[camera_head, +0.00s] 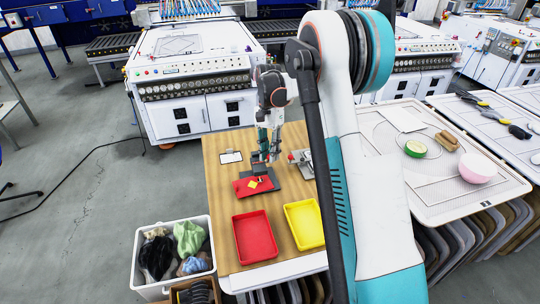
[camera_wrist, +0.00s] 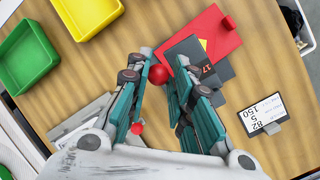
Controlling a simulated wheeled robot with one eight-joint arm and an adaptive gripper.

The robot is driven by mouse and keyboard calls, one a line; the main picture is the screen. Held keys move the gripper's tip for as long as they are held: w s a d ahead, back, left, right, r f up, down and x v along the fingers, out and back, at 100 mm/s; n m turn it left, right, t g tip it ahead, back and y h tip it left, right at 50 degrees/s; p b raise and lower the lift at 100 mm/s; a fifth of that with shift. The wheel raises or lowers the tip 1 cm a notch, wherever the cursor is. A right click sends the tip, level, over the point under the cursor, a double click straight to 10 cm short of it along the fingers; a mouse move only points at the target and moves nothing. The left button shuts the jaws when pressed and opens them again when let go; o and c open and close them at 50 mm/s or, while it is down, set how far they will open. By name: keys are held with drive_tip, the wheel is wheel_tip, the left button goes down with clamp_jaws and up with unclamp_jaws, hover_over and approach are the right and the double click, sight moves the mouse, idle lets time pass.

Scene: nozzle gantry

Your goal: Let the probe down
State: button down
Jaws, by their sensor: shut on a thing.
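A dark grey gantry block marked "17" (camera_wrist: 208,70) stands by a red plate (camera_wrist: 214,40) with a yellow patch. The red plate (camera_head: 247,187) also shows in the head view, with the yellow patch turned as a diamond. A red ball knob (camera_wrist: 158,74) sits between the fingers of my gripper (camera_wrist: 160,82), which is shut on it. In the head view my gripper (camera_head: 265,150) is at the gantry, behind the red plate. A second red ball (camera_wrist: 229,22) is at the plate's edge. I cannot make out the probe tip.
A red tray (camera_head: 254,238) and a yellow tray (camera_head: 304,223) lie at the table's front. A card reading "82 5 150" (camera_wrist: 262,115) lies beside the gantry. A grey device (camera_head: 301,157) stands right of it. A bin (camera_head: 143,285) stands on the floor left.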

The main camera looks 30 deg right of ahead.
drive_tip(key=shift+w+d+g, duration=0.15)
drive_tip(key=shift+g, duration=0.35)
drive_tip(key=c, duration=1.5)
unclamp_jaws()
drive_tip(key=shift+o, duration=0.2)
drive_tip(key=shift+r, duration=0.1)
drive_tip(key=v, duration=1.2)
drive_tip(key=shift+d, duration=0.1)
